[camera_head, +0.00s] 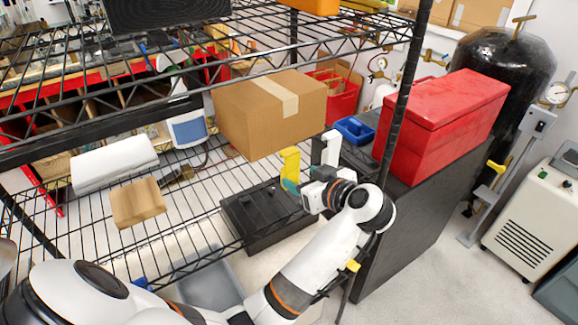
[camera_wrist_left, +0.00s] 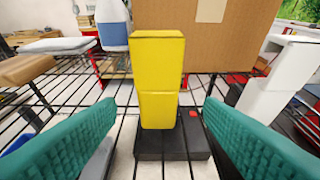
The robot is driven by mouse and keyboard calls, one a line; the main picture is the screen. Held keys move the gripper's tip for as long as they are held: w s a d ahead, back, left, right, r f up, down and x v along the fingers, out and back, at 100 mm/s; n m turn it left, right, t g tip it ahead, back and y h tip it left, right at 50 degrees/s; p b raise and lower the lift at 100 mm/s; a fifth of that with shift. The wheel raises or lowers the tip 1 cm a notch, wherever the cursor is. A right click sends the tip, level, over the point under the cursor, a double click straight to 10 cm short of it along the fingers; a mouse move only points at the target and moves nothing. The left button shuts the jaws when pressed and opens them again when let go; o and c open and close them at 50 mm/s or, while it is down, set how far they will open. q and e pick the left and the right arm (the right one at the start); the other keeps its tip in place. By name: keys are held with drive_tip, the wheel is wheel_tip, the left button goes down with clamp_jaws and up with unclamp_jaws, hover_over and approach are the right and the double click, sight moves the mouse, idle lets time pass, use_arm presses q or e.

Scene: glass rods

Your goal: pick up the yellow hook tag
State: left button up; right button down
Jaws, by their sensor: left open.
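A yellow upright block-like piece, which I take as the yellow hook tag (camera_head: 290,165), stands on the wire shelf in front of a cardboard box. In the left wrist view the yellow hook tag (camera_wrist_left: 158,75) rises above a black base (camera_wrist_left: 175,143) and is centred between my fingers. My left gripper (camera_head: 291,187) is by the tag's lower part in the head view, with a teal fingertip showing. In the wrist view my left gripper (camera_wrist_left: 159,120) is open, its two teal fingers apart on either side, with gaps to the tag. My right gripper is not in view.
The cardboard box (camera_head: 262,118) stands behind the tag. A white upright piece (camera_head: 331,148) is to its right. A dark shelf post (camera_head: 402,95) rises nearby. A wooden block (camera_head: 137,203) lies on the wires to the left.

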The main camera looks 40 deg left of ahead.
sight(293, 175)
use_arm(q)
drive_tip(key=shift+x, duration=1.15)
drive_tip(key=p+x, duration=0.2)
drive_tip(key=x, duration=0.3)
drive_tip(key=shift+s+f, duration=0.1)
drive_tip(key=shift+s, duration=0.1)
drive_tip(key=shift+w+a+f, duration=0.15)
drive_tip(key=shift+a+f, duration=0.15)
drive_tip(key=shift+a, duration=0.1)
drive_tip(key=shift+d, duration=0.1)
drive_tip(key=shift+c, duration=0.3)
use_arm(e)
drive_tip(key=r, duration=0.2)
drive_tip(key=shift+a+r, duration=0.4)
use_arm(q)
drive_tip(key=c, duration=1)
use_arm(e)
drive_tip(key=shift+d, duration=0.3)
